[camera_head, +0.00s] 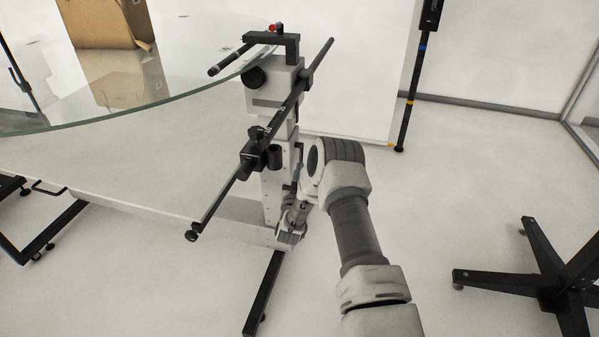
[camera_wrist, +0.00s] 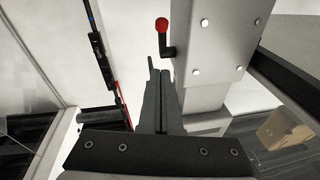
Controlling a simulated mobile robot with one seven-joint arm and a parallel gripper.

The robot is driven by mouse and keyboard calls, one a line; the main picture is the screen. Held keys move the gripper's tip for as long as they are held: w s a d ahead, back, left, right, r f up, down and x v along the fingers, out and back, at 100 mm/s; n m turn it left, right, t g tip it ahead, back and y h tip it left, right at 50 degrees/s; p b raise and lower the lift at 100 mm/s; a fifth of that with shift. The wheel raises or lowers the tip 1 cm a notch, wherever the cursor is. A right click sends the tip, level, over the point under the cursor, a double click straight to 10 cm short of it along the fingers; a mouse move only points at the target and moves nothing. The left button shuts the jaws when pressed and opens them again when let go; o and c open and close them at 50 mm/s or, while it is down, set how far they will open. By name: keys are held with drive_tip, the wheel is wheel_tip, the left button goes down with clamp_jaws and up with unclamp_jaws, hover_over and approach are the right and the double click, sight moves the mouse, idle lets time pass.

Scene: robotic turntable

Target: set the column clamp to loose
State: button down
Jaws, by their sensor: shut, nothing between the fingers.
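In the wrist view, a small black lever with a red knob (camera_wrist: 162,25) sticks out from the left side of the pale, bolted column (camera_wrist: 207,48); it looks like the column clamp. The knob end points up. My gripper (camera_wrist: 158,62) is shut and empty, its tips just below the lever; I cannot tell whether they touch it. In the head view, the column (camera_head: 272,195) stands under the grey head of the turntable stand. My gripper (camera_head: 291,222) is low beside the column, partly covered by my arm. The lever is hidden there.
A long black rod (camera_head: 222,207) slants across the column's front. The glass disc (camera_head: 150,112) reaches over from the left. A black stand leg (camera_head: 264,292) lies along the floor below. A black star base (camera_head: 548,283) stands at right. Floor between is clear.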

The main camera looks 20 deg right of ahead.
sight(302, 159)
drive_tip(key=shift+w+d+f+b, duration=0.25)
drive_tip(key=shift+w+f+b, duration=0.1)
drive_tip(key=shift+w, duration=0.35)
drive_tip(key=shift+w+d+f+b, duration=0.3)
drive_tip(key=shift+w+f, duration=0.1)
drive_tip(key=shift+w, duration=0.25)
drive_tip(key=shift+w+d+f+b, duration=0.25)
drive_tip(key=shift+w+f+b, duration=0.1)
drive_tip(key=shift+w, duration=0.35)
drive_tip(key=shift+s, duration=0.1)
